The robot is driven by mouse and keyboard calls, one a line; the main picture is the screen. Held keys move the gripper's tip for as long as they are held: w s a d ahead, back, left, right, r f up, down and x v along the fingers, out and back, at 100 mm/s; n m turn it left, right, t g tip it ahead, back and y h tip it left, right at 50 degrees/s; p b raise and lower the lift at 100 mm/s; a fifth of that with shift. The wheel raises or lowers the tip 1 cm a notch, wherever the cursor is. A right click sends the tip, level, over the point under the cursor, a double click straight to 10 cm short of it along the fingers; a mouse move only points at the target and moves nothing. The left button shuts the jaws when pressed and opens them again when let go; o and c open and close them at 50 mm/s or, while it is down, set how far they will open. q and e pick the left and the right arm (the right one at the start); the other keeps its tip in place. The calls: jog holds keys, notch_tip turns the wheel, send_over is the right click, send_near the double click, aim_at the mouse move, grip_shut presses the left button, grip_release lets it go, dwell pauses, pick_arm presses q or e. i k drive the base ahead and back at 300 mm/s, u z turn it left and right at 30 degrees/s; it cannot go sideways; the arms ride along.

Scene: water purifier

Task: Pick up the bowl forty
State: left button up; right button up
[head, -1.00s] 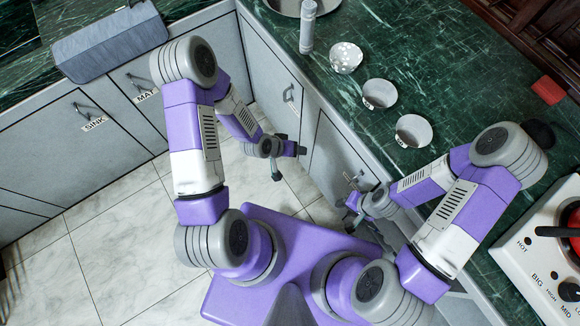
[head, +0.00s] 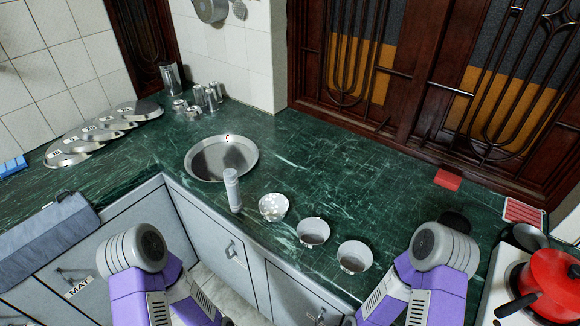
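Three small bowls stand in a slanting row near the counter's front edge in the head view. Parts of both my arms show at the bottom, but both grippers are below the picture.
A white cylinder (head: 232,190) stands left of the bowls, by a round metal basin (head: 221,158). Metal plates (head: 105,124) and cups lie at the far left. A red block (head: 447,180) is at the back, and a red pot (head: 552,283) at right. The counter behind the bowls is clear.

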aim_at(313, 233)
jog(key=k, duration=1.05)
jog(key=u, duration=0.85)
jog(key=i, duration=1.1)
jog(key=z, duration=0.45)
